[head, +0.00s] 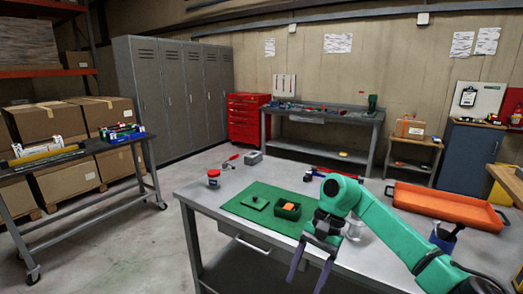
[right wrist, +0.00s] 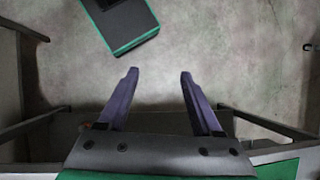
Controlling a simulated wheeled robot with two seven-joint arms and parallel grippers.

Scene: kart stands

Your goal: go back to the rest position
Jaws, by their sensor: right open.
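My right gripper (head: 309,276) comes in from the right on a green arm in the head view. It points down past the near edge of the grey table (head: 205,190), with its two purple fingers apart. In the right wrist view, the open right gripper (right wrist: 159,76) has nothing between its fingers, and bare floor shows beyond them. My left gripper is in neither view.
A green mat (head: 240,207) on the table bears a small dark green box (head: 287,211) with an orange thing inside and a flat green piece (head: 255,202). A red jar (head: 214,178) stands left of it. An orange tray (head: 440,203) lies at the right.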

